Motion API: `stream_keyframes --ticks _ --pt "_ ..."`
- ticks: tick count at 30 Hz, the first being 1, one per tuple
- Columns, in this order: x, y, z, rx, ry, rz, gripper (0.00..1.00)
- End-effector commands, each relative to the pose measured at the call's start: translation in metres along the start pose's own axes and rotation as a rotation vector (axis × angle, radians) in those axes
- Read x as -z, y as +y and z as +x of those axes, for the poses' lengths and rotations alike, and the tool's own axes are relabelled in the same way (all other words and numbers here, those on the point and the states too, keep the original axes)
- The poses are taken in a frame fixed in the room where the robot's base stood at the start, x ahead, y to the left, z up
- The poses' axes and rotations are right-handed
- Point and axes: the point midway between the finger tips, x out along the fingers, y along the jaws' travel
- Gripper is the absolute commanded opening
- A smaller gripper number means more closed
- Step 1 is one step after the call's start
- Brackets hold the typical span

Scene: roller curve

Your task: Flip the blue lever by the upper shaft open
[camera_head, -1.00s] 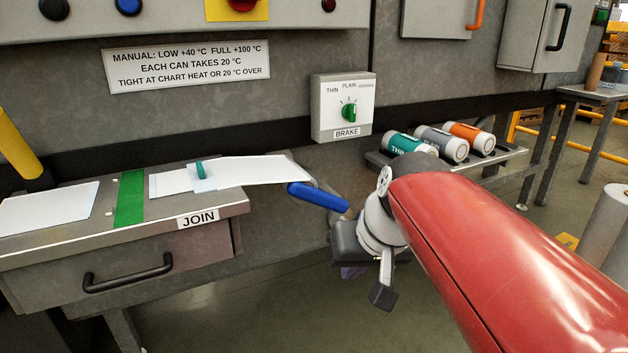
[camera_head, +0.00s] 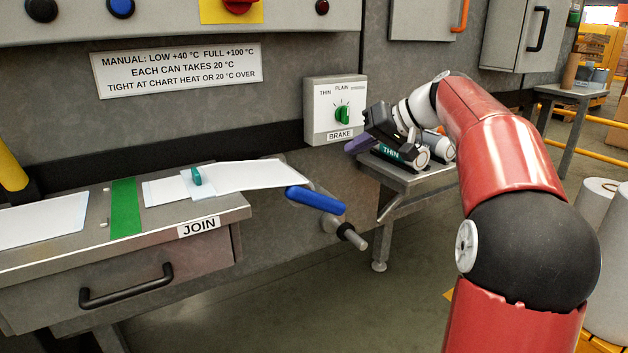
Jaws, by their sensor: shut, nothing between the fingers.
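The blue lever (camera_head: 315,199) sits at the right end of the join table, tilted down to the right. Its right end is close to a grey shaft (camera_head: 345,232) with a dark collar that sticks out from the machine's side. My gripper (camera_head: 362,145) is raised above and right of the lever, apart from it, just below and right of the brake dial box. Its purple fingertips point left and look closed with nothing between them. My red arm comes in from the lower right.
The brake box (camera_head: 334,110) has a green knob. A shelf (camera_head: 420,182) behind my gripper holds cans, one labelled THIN (camera_head: 392,153), partly hidden by my gripper. A white sheet (camera_head: 250,176) lies on the join table (camera_head: 150,232). White rolls (camera_head: 606,235) stand at right. The floor below the shaft is clear.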

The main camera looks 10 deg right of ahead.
Motion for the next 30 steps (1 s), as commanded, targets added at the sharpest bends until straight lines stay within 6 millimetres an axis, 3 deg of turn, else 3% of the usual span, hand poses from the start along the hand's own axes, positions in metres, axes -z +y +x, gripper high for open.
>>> stream_keyframes --ticks 5,10,24,30 --pt "0.000 0.000 0.001 -0.001 -0.001 0.000 0.00" --pt "-0.001 0.000 0.014 0.000 -0.002 0.002 0.00" --pt "-0.005 0.000 0.107 0.000 -0.004 0.002 0.00" --pt "-0.024 0.000 0.123 -0.002 -0.002 0.001 0.00"
